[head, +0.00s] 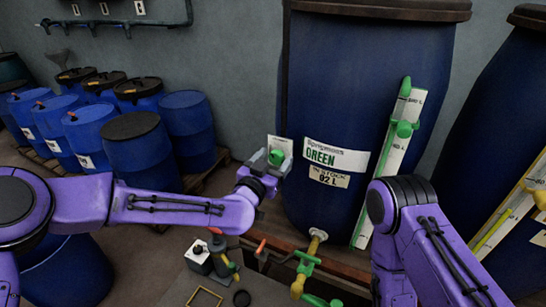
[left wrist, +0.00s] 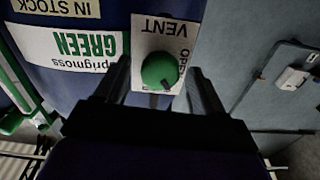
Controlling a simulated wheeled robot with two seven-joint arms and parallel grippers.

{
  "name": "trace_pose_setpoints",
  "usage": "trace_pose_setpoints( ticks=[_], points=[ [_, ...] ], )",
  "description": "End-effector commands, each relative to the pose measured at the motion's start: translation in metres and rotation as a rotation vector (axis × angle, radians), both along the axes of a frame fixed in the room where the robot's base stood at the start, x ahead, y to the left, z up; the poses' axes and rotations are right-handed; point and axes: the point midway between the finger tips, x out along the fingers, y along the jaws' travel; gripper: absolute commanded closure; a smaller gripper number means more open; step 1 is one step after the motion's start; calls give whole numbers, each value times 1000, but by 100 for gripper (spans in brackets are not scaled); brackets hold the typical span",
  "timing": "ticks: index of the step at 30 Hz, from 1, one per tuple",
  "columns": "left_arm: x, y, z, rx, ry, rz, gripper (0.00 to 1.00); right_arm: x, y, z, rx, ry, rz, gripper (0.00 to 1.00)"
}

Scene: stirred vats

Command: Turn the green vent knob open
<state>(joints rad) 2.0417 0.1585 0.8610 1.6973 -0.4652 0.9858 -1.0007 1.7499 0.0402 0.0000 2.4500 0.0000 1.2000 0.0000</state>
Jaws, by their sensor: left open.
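The green vent knob (left wrist: 160,71) is a round knob with a dark pointer mark, on a white plate (left wrist: 178,30) lettered VENT and OPEN. In the left wrist view it appears between the two dark fingers of my left gripper (left wrist: 160,90), which is open; I cannot tell whether they touch it. In the head view the knob (head: 276,157) shows at the tip of my left gripper (head: 268,160), left of the GREEN label (head: 335,156) on the big blue vat (head: 345,80). My right arm comes in at the lower right; its gripper is out of sight.
A white level gauge with green fittings (head: 403,125) stands on the vat's right side. Below are a valve with a green handle (head: 306,262) and small items on a bench. Several blue drums (head: 140,150) stand at left. Another vat (head: 490,120) is at right.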

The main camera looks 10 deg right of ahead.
Motion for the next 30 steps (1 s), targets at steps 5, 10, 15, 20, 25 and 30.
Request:
trace_pose_setpoints(
  ticks=[5,10,15,20,25,30],
  points=[
    [0,-1,-1,1,1,-1,31,0,0,0,0,0,0,57],
    [0,0,-1,1,1,-1,76,0,0,0,0,0,0,57],
    [0,0,-1,-1,2,-1,87,0,0,-1,0,0,0,57],
    [0,0,-1,-18,13,0,87,0,0,-3,0,0,0,57],
    [0,0,-3,-75,52,0,87,0,0,-10,0,0,0,57],
    [0,1,-3,-179,119,1,87,0,0,-21,0,0,0,57]
  ],
)
